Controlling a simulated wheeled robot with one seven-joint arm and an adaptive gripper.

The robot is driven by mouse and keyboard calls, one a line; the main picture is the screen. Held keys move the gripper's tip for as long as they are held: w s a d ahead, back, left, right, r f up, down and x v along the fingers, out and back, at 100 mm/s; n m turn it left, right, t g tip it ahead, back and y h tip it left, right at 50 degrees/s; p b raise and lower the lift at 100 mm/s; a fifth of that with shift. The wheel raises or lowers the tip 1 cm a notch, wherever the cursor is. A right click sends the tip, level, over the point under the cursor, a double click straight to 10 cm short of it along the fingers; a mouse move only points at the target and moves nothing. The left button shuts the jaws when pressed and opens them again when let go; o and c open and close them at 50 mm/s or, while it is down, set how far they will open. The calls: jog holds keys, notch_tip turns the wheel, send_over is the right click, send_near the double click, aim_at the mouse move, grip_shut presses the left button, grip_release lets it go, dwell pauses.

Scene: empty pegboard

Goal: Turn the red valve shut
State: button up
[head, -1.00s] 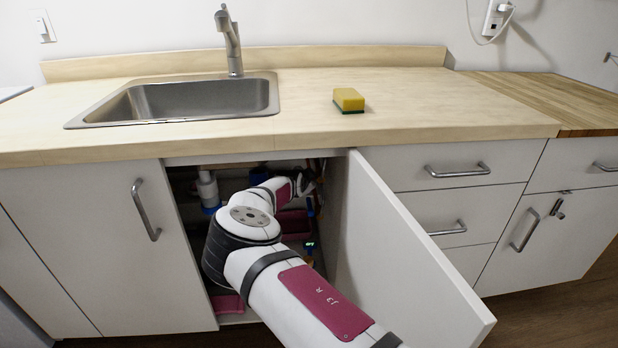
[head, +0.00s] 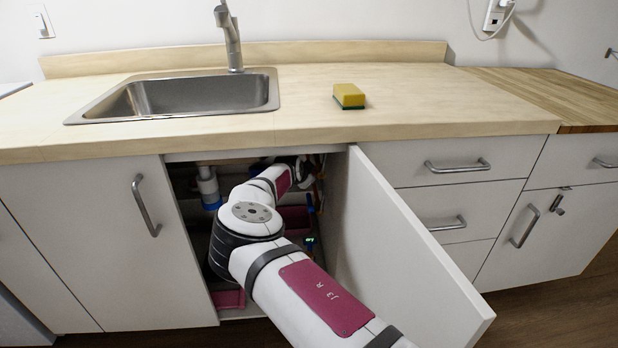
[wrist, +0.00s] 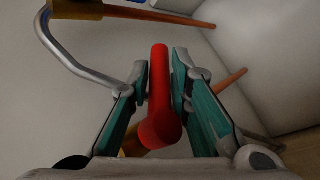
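The red valve handle (wrist: 159,98) shows in the wrist view as a red lever between the two fingers of my gripper (wrist: 161,88). The fingers stand on either side of it, with narrow dark gaps that look clear of the lever, so the gripper appears open around it. An orange-brown part shows just below the lever. In the head view my arm reaches into the open cabinet under the sink, and the valve is hidden there behind my arm and in shadow.
The open cabinet door (head: 410,255) stands close to the right of my arm. A white drainpipe (head: 208,185) hangs at the left inside the cabinet. In the wrist view a grey curved tube (wrist: 65,55) and copper pipes (wrist: 160,15) lie near the fingers. A sponge (head: 349,96) sits on the counter.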

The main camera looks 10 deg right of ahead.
jog(key=shift+o, duration=0.7)
jog(key=s+a, duration=0.5)
jog(key=s, duration=0.7)
jog(key=shift+a+r, duration=0.15)
jog(key=shift+r, duration=0.2)
jog(key=shift+w, duration=0.1)
